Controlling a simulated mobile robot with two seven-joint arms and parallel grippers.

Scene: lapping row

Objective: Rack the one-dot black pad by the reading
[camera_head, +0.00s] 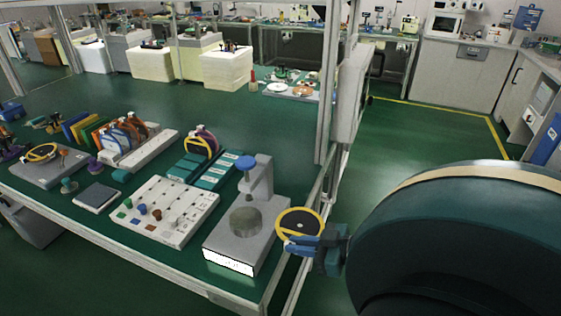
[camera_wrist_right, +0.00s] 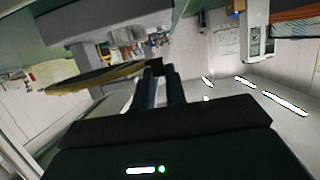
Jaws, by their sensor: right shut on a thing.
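My right gripper (camera_head: 292,243) is shut on a black round pad (camera_head: 300,222) with a yellow rim, held in the air just right of the bench edge. A small pale spot shows near the pad's middle; I cannot be sure of its dot count. The pad shows nearly edge-on in the right wrist view (camera_wrist_right: 95,78), beside the fingers (camera_wrist_right: 160,75). The grey gauge (camera_head: 228,240) with a blue knob stands left of the pad; its lit front display is too small to read. A teal rack (camera_head: 190,167) holds a dark, orange-rimmed pad. My left gripper is not in view.
A white board (camera_head: 165,212) with small coloured pegs lies left of the gauge. A white rack (camera_head: 150,150) holds several pads. Another yellow-rimmed disc (camera_head: 42,153) rests on a grey block at the far left. A post rises behind the gauge.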

